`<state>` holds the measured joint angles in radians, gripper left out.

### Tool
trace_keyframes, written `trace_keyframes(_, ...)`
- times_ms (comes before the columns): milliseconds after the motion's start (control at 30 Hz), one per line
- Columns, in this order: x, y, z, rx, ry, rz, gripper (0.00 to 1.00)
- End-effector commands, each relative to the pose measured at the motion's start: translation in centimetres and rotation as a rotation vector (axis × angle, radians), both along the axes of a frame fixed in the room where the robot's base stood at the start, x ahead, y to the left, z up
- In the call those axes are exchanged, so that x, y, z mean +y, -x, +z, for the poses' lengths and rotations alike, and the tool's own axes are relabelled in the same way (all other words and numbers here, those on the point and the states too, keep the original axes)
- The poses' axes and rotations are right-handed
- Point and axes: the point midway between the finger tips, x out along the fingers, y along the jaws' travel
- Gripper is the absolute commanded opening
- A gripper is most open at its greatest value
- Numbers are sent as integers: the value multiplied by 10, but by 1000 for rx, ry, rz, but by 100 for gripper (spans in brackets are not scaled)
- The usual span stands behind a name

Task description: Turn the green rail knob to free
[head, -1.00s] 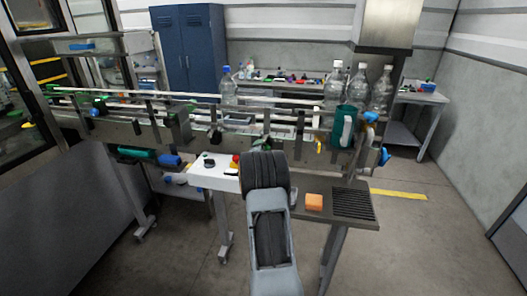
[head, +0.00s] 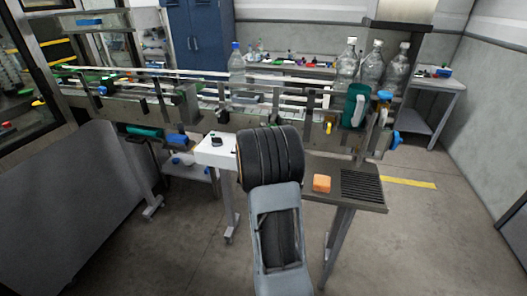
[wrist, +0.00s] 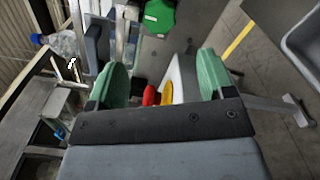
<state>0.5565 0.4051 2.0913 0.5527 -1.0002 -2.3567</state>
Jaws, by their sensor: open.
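The green rail knob (wrist: 160,16) shows at the top of the wrist view, with a small pale marking on its face; its upper part is cut off by the frame edge. My gripper (wrist: 162,80) is open, its two green fingertips wide apart with nothing held between them. The knob lies beyond the fingertips, apart from them. In the head view my arm hides both the knob and my gripper in front of the conveyor rail (head: 200,88).
A red button on a yellow base (wrist: 158,96) shows between my fingers, near the white control box (head: 215,150). Clear bottles (head: 237,65) stand at the conveyor.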

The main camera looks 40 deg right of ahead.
Motion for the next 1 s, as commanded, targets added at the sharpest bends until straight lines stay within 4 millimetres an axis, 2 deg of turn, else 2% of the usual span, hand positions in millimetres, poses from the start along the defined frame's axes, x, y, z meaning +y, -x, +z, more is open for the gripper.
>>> trace_keyframes(100,11,6,0,1,1,1,75)
trace_keyframes(267,17,11,0,1,1,0,75)
trace_keyframes(1000,16,12,0,1,1,-2,75)
